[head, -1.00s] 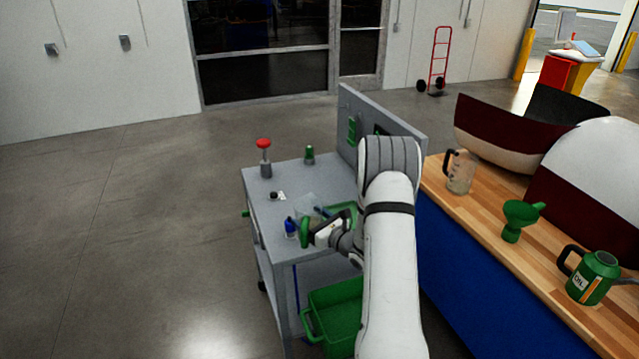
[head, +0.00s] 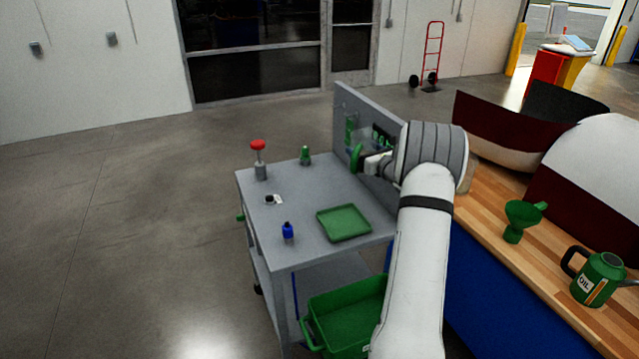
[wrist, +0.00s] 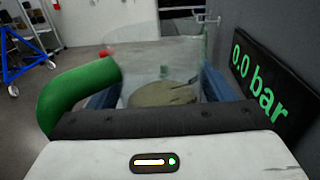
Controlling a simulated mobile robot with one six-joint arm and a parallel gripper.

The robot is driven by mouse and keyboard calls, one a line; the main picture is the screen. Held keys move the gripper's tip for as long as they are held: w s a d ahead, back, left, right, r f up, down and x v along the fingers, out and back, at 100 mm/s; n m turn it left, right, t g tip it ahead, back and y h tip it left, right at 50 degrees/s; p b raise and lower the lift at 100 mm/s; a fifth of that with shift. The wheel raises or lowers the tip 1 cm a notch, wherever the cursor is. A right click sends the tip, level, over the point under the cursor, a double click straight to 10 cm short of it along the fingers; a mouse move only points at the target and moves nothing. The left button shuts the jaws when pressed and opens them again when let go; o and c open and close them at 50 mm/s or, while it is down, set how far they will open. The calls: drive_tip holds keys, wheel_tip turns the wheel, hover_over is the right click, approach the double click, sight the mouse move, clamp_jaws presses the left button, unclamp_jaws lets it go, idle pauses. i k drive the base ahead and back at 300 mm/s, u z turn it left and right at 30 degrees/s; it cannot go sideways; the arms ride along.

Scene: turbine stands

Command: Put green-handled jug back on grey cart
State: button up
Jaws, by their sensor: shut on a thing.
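The green-handled jug shows its green handle (head: 356,158) in the head view, with my gripper (head: 374,164) beside it near the cart's upright back panel. In the wrist view its clear body (wrist: 160,65) is between my blue-edged fingers (wrist: 160,92), with the curved green handle (wrist: 75,92) at left. My gripper is shut on the jug. Most of the body is hidden in the head view. The grey cart (head: 318,190) stands left of my arm, its top below the jug's handle. I cannot tell the exact gap.
The cart top holds a green tray (head: 343,223), a blue bottle (head: 287,232), a red-topped item (head: 258,160) and a small green item (head: 305,156). A green bin (head: 345,318) is below. The wooden bench (head: 535,260) carries a funnel (head: 520,220) and oil can (head: 598,280).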

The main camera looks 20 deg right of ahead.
sight(318, 186)
drive_tip(key=i, duration=0.85)
drive_tip(key=u, duration=0.05)
